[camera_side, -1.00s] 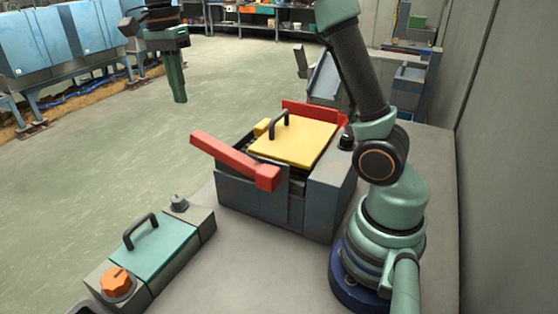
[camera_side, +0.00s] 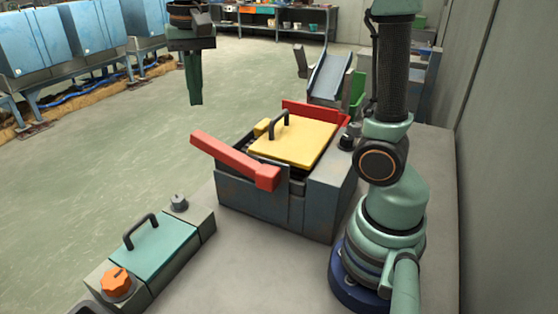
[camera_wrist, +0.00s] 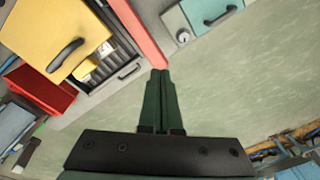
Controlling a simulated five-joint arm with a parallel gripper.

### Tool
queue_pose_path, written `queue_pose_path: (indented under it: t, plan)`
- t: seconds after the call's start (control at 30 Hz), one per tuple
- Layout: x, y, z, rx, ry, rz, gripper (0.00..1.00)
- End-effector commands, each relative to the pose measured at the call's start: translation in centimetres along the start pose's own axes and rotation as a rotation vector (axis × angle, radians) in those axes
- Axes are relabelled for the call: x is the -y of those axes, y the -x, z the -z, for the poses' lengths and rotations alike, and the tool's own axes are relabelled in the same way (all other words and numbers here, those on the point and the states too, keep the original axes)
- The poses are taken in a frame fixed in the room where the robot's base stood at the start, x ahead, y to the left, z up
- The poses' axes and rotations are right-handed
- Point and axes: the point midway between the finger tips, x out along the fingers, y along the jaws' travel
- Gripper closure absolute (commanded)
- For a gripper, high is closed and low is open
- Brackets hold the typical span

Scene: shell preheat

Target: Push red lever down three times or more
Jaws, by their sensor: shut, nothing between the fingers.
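The red lever (camera_side: 236,161) sticks out from the near left corner of the grey box (camera_side: 255,204). It slopes slightly, its free end pointing left and a little up in the side view. My gripper (camera_side: 195,100) is shut and empty, pointing down, and appears above and to the left of the lever's free end, apart from it. In the wrist view the shut fingertips of my gripper (camera_wrist: 160,73) appear close to the end of the red lever (camera_wrist: 138,35), but whether they line up in depth I cannot tell.
The box has a yellow lid (camera_side: 292,141) with a black handle and a red panel (camera_side: 316,110) behind it. A low unit with a teal lid (camera_side: 155,245) and an orange knob (camera_side: 117,282) stands at the front left. A metal chute (camera_side: 331,77) stands behind.

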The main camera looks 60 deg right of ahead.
Motion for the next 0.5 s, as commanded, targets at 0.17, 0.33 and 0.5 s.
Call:
queue_pose_path:
  t: [0.17,0.33,0.5]
  plan:
    - [0.0,0.0,0.0,0.000,-0.002,0.000,1.00]
    - [0.0,-0.9,0.1,0.001,-0.003,-0.001,1.00]
    - [-0.2,-2.8,0.1,0.003,-0.003,-0.003,1.00]
